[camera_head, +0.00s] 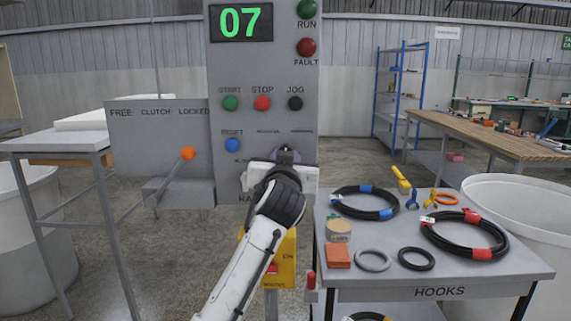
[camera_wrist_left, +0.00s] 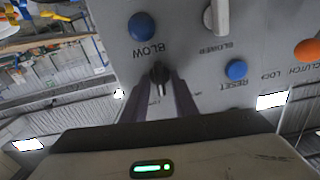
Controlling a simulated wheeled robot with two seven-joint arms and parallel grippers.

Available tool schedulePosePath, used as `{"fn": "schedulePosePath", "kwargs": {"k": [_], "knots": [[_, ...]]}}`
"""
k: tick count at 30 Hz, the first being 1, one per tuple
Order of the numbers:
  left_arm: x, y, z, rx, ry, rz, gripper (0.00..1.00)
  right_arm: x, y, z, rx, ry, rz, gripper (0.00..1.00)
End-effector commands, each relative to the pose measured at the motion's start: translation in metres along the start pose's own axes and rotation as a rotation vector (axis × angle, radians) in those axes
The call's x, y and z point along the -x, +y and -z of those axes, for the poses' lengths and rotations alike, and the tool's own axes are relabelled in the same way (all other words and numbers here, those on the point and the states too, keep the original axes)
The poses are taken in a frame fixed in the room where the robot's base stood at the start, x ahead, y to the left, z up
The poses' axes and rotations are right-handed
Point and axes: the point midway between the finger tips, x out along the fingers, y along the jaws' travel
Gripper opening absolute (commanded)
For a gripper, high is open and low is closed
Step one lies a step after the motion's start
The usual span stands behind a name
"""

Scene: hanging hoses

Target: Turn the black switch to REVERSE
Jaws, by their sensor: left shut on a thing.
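The black switch (camera_wrist_left: 159,74) is on the grey panel (camera_wrist_left: 195,80), between the dark fingers of my left gripper (camera_wrist_left: 160,88) in the left wrist view. The fingers are shut on its knob, which looks roughly upright in that view. In the head view my left gripper (camera_head: 286,157) is against the lower part of the grey control panel (camera_head: 225,75), and my wrist and gripper hide the switch. The switch's position labels are not readable, so I cannot tell its setting. My right gripper is not in view.
Near the switch are a blue BLOW button (camera_wrist_left: 141,26), a light grey BLOWER handle (camera_wrist_left: 216,18) and a blue RESET button (camera_wrist_left: 236,69). An orange-knobbed clutch lever (camera_head: 188,153) stands left of my gripper. A table with hoses (camera_head: 438,272) stands at right.

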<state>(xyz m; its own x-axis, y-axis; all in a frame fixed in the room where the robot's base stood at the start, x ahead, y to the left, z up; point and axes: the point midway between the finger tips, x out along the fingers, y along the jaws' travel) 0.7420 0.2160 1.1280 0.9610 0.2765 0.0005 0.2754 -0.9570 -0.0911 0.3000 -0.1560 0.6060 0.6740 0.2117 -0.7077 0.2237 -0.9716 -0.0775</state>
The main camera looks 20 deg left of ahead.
Motion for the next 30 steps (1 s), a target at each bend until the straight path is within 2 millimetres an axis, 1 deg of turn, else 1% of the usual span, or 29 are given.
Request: {"fn": "schedulePosePath", "kwargs": {"k": [1,7,22,23,30], "knots": [[0.0001,0.0006,-0.0032,0.022,-0.004,0.0,0.04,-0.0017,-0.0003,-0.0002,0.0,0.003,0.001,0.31],[-0.0001,0.0001,-0.0024,0.077,-0.005,0.0,0.04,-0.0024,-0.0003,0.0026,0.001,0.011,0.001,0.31],[0.0,0.0002,-0.0017,0.092,-0.005,0.0,0.04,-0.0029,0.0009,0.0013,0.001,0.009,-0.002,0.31],[0.0,0.0002,-0.0017,0.092,-0.005,0.0,0.3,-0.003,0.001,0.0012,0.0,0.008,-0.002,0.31],[0.0,0.0,-0.0008,0.091,-0.003,0.0,0.3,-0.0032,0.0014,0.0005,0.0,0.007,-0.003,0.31]]}}
